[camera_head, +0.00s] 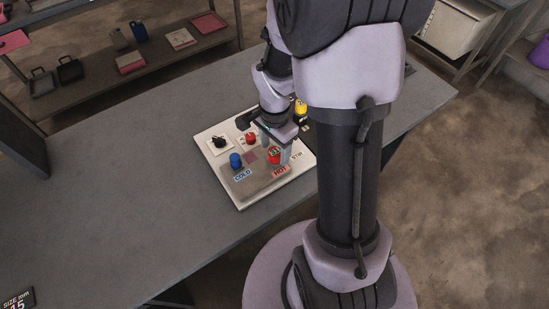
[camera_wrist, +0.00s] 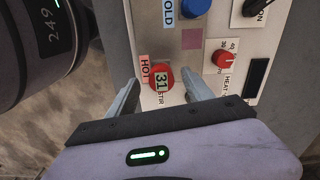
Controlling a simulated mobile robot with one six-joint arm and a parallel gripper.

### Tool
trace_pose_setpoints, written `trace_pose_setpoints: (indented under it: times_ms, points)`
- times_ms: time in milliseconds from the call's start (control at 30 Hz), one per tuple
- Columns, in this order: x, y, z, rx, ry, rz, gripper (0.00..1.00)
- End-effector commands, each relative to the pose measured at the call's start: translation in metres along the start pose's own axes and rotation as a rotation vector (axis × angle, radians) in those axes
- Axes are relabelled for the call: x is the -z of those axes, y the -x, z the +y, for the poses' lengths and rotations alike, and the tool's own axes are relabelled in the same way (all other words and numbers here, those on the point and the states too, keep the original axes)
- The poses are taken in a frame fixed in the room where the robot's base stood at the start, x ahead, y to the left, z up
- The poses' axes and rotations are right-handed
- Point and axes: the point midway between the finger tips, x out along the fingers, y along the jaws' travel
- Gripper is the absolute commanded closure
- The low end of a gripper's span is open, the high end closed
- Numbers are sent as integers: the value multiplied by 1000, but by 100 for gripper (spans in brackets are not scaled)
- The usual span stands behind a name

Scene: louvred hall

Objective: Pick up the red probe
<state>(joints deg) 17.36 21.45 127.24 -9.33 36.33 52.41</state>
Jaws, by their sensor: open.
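The red probe (camera_head: 274,153) has a round red top and stands upright in the panel beside the HOT label. In the wrist view the red probe (camera_wrist: 165,72) bears a tag reading 31. My gripper (camera_head: 274,158) is open above the panel, with a finger on each side of the red probe. In the wrist view the fingers of my gripper (camera_wrist: 162,84) flank the red top, with gaps visible on both sides. Whether the fingertips reach below the red top cannot be told. The panel (camera_head: 245,203) is a pale plate on the grey table.
A blue probe (camera_head: 235,160) stands by the COLD label. A small red knob (camera_head: 251,138) and a black knob (camera_head: 219,142) sit farther back on the panel. A yellow-topped object (camera_head: 301,107) is behind my gripper. The left part of the table (camera_head: 110,220) is mostly clear.

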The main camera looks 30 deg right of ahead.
Motion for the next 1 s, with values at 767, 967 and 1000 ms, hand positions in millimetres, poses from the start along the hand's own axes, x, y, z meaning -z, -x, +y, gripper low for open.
trace_pose_setpoints:
  times_ms: [767, 967, 1000]
  points:
    - [1, -31, -1, 1, 1, 0, 100]
    - [1, -28, -1, 1, 1, 0, 100]
    - [1, -22, -1, 2, 1, 1, 100]
